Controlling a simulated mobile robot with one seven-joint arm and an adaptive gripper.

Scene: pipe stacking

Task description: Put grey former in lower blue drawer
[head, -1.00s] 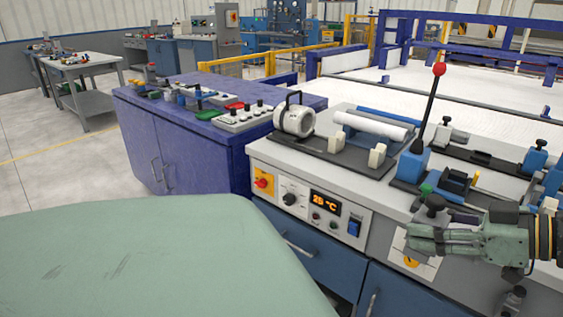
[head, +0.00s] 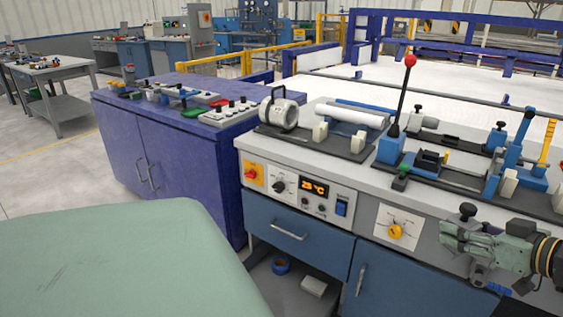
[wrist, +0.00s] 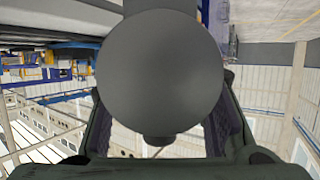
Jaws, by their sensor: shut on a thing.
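My gripper (head: 455,238) is at the lower right of the head view, in front of the bench's control panel. It is shut on the grey former (wrist: 163,75), whose round grey face fills the middle of the wrist view between the fingers. In the head view a dark knob-like end of the former (head: 467,211) shows above the fingers; the rest is mostly hidden. A blue drawer (head: 270,226) with a silver handle is shut under the panel. A blue front (head: 380,286) with an upright handle is lower right. I cannot tell which one is the lower drawer.
An open space under the drawer holds a blue ring (head: 281,266) and a pale block (head: 314,286). Fixtures and a red-knobbed lever (head: 404,95) stand on the bench top. A purple cabinet (head: 175,150) stands left. A green surface (head: 120,265) fills the lower left.

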